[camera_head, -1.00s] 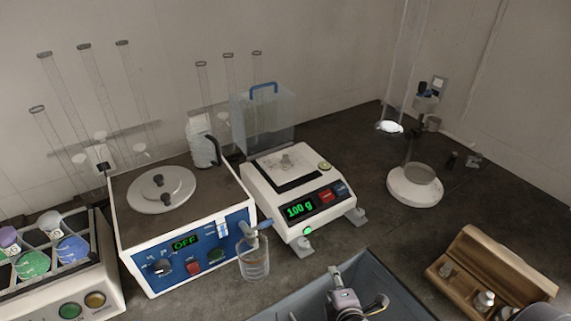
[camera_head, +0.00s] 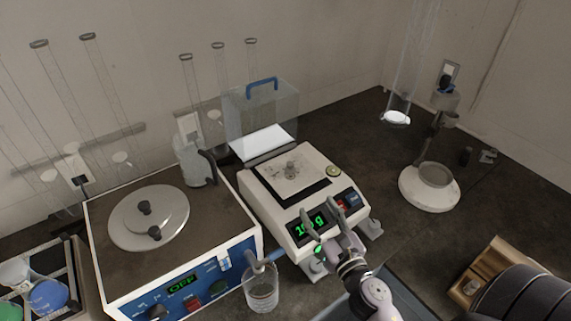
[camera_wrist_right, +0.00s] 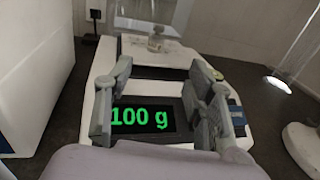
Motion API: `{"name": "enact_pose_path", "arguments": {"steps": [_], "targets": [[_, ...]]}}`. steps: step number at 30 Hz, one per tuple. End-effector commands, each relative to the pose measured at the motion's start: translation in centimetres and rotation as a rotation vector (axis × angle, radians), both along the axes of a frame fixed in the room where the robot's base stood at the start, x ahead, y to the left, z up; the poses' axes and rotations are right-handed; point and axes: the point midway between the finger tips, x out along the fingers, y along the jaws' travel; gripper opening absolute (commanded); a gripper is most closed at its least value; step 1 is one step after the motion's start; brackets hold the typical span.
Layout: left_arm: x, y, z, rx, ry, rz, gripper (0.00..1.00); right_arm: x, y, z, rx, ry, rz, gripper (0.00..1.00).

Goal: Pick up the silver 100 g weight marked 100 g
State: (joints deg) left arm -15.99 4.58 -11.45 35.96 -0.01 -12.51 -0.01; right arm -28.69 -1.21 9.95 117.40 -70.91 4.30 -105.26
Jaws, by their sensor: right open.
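The silver weight (camera_head: 291,168) stands upright on the pan of the white balance (camera_head: 262,202), whose green display reads 100 g in the right wrist view. The weight also shows in the right wrist view (camera_wrist_right: 156,40), beyond my fingers; its marking is too small to read. My right gripper (camera_head: 322,217) is open and empty, in front of the balance and over its display. In the right wrist view the two fingers (camera_wrist_right: 160,92) stand apart on either side of the display, short of the weight. My left gripper is not in view.
A clear cover with a blue handle (camera_head: 262,112) stands behind the balance. The blue-and-white machine (camera_head: 190,290) and a glass beaker (camera_head: 261,287) are at its left. A wooden box (camera_head: 478,272) is at the right. A round white stand (camera_head: 430,188) is farther back.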

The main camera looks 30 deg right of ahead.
Motion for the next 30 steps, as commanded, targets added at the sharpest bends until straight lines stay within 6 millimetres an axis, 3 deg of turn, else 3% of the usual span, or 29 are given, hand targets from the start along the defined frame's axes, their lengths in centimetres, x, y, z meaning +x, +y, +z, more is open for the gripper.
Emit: {"name": "enact_pose_path", "arguments": {"steps": [3, 11, 15, 22, 30], "targets": [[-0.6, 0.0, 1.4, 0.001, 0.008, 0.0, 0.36, 2.4, -0.2, 0.6, 0.003, -0.002, 0.0, 0.49], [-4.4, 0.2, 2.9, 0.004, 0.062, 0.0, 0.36, 7.9, -0.7, 0.5, 0.007, -0.003, -0.002, 0.49], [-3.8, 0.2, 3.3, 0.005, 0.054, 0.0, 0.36, 10.1, -1.0, 0.2, 0.007, -0.001, -0.004, 0.49], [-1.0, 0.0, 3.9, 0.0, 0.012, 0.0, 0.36, 11.6, -1.0, 0.2, 0.008, 0.0, -0.002, 0.49], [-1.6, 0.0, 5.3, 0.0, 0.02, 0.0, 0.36, 15.3, -0.9, 0.8, 0.009, -0.001, -0.003, 0.49]]}}
